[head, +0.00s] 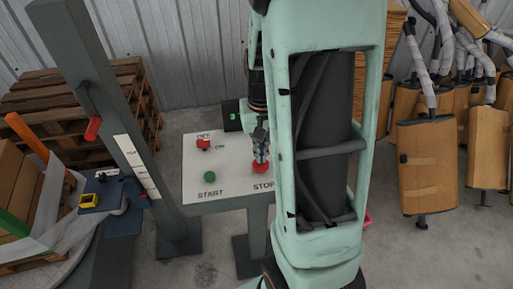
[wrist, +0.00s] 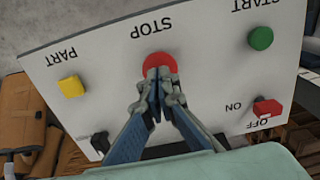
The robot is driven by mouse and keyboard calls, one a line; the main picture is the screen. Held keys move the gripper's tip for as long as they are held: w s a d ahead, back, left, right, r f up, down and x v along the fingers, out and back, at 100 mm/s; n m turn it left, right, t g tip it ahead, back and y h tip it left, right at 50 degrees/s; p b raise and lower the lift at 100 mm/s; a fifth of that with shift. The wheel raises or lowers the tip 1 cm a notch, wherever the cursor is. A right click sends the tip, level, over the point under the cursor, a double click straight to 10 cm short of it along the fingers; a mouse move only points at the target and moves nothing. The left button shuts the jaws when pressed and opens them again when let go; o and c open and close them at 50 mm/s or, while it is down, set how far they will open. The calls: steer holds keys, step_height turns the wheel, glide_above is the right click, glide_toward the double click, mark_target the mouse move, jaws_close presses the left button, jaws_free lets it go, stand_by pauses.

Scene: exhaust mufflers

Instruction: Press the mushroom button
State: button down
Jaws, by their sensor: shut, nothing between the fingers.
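The red mushroom button (head: 259,168) sits above the word STOP on the white control panel (head: 225,180) in the head view. My gripper (head: 261,150) points down at it and covers part of it. In the wrist view the red button (wrist: 159,63) shows behind the closed fingertips of my gripper (wrist: 158,75), which overlap its lower part. The fingers are shut with nothing between them. Whether the tips touch the button or hover just above it, I cannot tell.
The panel also carries a green START button (wrist: 260,38), a yellow PART button (wrist: 71,87) and a red ON/OFF switch (wrist: 267,107). A grey post (head: 130,130) stands left of the panel. Wrapped mufflers (head: 428,165) stand at the right, and wooden pallets (head: 75,105) at the left.

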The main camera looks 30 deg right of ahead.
mark_target(261, 164)
steer(key=shift+f, duration=0.5)
steer(key=shift+f+b, duration=0.85)
steer(key=shift+f, duration=0.05)
steer(key=shift+s+f, duration=0.2)
step_height(261, 164, up, 14)
steer(key=p, duration=0.2)
steer(key=shift+w+r, duration=0.2)
steer(key=shift+r, duration=0.05)
